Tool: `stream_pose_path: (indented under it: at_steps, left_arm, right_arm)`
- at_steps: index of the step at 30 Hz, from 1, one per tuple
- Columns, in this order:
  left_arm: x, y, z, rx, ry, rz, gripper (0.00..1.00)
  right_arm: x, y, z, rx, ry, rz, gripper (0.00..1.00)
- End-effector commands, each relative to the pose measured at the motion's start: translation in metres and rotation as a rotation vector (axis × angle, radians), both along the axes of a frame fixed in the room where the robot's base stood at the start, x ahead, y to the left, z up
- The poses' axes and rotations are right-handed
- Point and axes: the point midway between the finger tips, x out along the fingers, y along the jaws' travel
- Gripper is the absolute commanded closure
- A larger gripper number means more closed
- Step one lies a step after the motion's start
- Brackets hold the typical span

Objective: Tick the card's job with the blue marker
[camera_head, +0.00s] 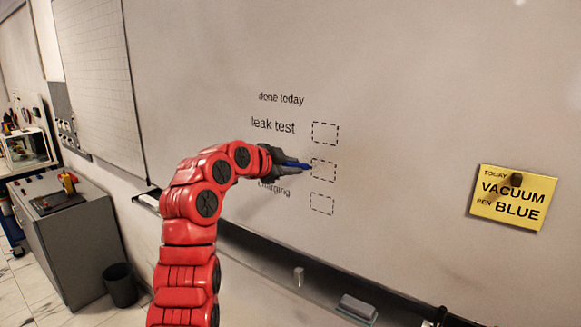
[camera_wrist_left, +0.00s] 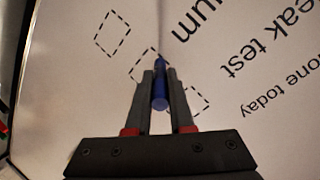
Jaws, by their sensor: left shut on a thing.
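The yellow card (camera_head: 507,198) hangs on the whiteboard at the right and reads TODAY VACUUM, PEN BLUE. My left gripper (camera_head: 284,162) is shut on the blue marker (camera_head: 298,165), whose far end points at the middle dashed box (camera_head: 323,170). The marker also shows between the fingers in the left wrist view (camera_wrist_left: 160,92). I cannot tell whether its tip touches the board. The leak test box (camera_head: 325,133) above and the charging box (camera_head: 322,204) below look empty. My arm hides the middle label in the head view; "uum" shows in the wrist view. My right gripper is not in view.
An eraser (camera_head: 357,308) lies on the dark tray (camera_head: 262,248) along the board's lower edge. A grey cabinet (camera_head: 75,235) and a dark bin (camera_head: 120,285) stand at the left. The board between the boxes and card is clear.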

Motion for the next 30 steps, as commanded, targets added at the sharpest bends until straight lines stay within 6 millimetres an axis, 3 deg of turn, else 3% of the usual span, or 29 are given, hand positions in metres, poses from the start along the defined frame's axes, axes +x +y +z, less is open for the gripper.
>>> stream_pose_path:
  at_steps: [30]
  left_arm:
    - [-0.039, -0.054, -0.002, 0.001, 0.0, -0.003, 1.0]
  right_arm:
    - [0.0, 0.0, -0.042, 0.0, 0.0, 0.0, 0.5]
